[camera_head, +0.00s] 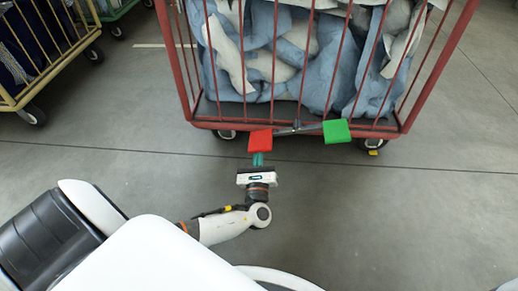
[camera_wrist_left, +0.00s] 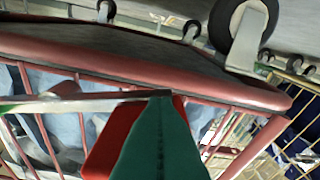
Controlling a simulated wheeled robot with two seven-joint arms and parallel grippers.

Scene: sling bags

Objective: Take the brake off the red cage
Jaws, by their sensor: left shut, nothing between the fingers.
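The red cage (camera_head: 289,60) stands ahead of me, full of blue and white cloth bags. A brake bar (camera_head: 299,128) runs along its lower front edge, with a red pedal (camera_head: 260,140) at the left end and a green pedal (camera_head: 336,131) at the right. My left gripper (camera_head: 258,158) is shut and empty, its teal fingers right at the near edge of the red pedal. In the left wrist view its fingers (camera_wrist_left: 160,145) overlap the red pedal (camera_wrist_left: 112,138); I cannot tell whether they touch. My right gripper is out of view.
A yellow cage (camera_head: 50,70) with dark cloth stands at the left, and a green-based cart (camera_head: 118,12) stands behind it. The red cage's front casters (camera_head: 370,143) show under its base. The grey floor on the right is clear.

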